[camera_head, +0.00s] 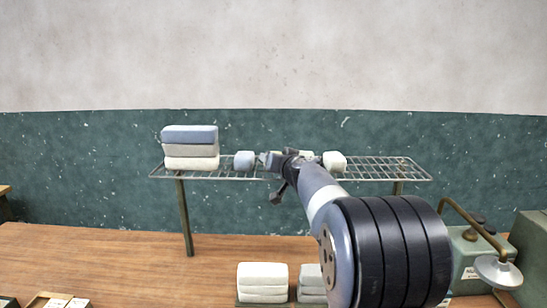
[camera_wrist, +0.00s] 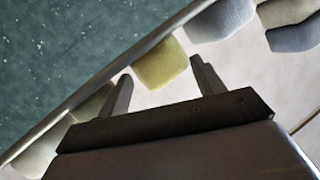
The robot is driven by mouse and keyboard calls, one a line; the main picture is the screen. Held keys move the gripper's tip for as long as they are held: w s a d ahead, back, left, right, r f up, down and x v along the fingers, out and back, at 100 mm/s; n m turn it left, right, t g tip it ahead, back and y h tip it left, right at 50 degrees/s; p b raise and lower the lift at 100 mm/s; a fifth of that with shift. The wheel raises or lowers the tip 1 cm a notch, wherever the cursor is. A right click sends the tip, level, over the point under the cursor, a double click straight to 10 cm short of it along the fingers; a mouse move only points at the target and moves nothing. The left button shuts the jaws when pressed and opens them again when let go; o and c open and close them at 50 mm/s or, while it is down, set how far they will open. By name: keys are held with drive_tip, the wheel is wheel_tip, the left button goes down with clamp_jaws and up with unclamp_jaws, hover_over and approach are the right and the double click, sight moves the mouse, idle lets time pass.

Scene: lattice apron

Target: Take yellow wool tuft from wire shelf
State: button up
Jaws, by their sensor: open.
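The yellow wool tuft (camera_wrist: 160,62) is a small rounded block in the wrist view. It lies ahead of my gripper (camera_wrist: 160,70), in line with the gap between the two fingertips. The fingers are apart, with nothing clasped; I cannot tell how deep the tuft sits between them. In the head view my gripper (camera_head: 290,157) is at the middle of the wire shelf (camera_head: 385,170), and my arm hides the yellow tuft there.
A blue-grey tuft (camera_head: 244,160) and a cream tuft (camera_head: 334,162) flank my gripper on the shelf. An olive tuft (camera_wrist: 92,103) is beside one finger. A folded stack (camera_head: 190,150) stands at the shelf's left. More folded cloths (camera_head: 262,280) lie below. The shelf's right part is bare.

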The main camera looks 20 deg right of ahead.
drive_tip(key=shift+w+f, duration=0.15)
drive_tip(key=shift+w, duration=0.45)
drive_tip(key=c, duration=0.7)
drive_tip(key=r+p, duration=0.3)
drive_tip(key=r, duration=1.1)
drive_tip(key=r+p, duration=0.3)
drive_tip(key=r, duration=1.1)
drive_tip(key=shift+s+p, duration=0.2)
drive_tip(key=shift+p, duration=0.1)
